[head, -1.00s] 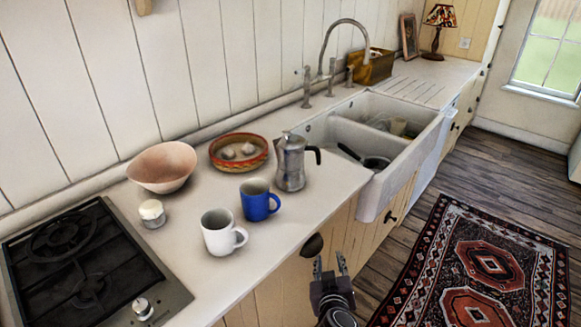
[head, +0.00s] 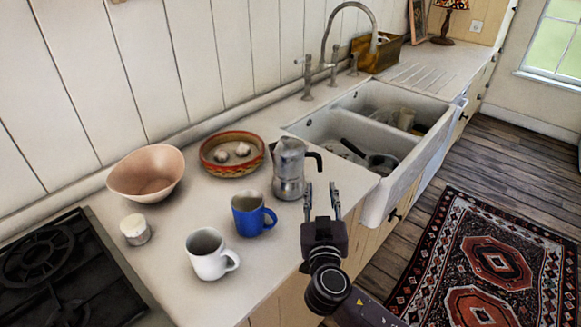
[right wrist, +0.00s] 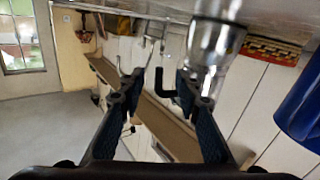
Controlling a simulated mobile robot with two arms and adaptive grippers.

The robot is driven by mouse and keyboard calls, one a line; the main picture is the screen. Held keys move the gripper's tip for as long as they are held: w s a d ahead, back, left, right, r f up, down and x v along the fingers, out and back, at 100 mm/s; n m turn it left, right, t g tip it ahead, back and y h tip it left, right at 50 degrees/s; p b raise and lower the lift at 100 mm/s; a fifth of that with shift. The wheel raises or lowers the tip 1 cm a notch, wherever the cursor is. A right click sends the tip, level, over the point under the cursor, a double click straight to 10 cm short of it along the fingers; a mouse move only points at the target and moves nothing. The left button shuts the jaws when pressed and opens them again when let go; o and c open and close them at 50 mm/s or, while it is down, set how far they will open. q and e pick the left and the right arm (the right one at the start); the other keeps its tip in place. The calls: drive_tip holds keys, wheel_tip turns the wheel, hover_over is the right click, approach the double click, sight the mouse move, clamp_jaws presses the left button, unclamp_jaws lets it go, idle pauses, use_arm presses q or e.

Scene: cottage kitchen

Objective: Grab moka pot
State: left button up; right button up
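The silver moka pot (head: 287,170) stands upright on the counter near its front edge, left of the sink, with its black handle pointing right. My right gripper (head: 321,192) is open and empty in front of the pot, by the counter edge, its fingers pointing towards the handle side. In the right wrist view, which is upside down, the moka pot (right wrist: 213,48) is beyond the fingers and its black handle shows near the gap between them. The gripper appears apart from the pot. My left gripper is not in view.
A blue mug (head: 250,215) stands left of the gripper, close to the pot, with a white mug (head: 208,255) nearer. A red-rimmed bowl (head: 215,165), a pink bowl (head: 146,172), a small jar (head: 135,230) and a stove (head: 45,275) are further left. The sink (head: 375,205) is right.

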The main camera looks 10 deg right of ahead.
sight(320, 170)
drive_tip(key=x, duration=0.2)
drive_tip(key=shift+w+r, duration=0.2)
drive_tip(key=shift+w, duration=0.15)
drive_tip(key=w+r+p, duration=0.1)
drive_tip(key=w+p, duration=0.1)
drive_tip(key=p, duration=0.1)
drive_tip(key=shift+w+d+r, duration=0.15)
drive_tip(key=shift+d+r, duration=0.15)
drive_tip(key=shift+r, duration=0.1)
drive_tip(key=shift+f+x, duration=0.25)
drive_tip(key=shift+x, duration=0.95)
drive_tip(key=shift+w+p, duration=0.35)
clamp_jaws()
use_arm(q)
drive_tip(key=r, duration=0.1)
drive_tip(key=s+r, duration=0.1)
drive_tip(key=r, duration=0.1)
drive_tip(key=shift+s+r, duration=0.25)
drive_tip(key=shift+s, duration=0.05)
use_arm(e)
drive_tip(key=shift+r, duration=0.1)
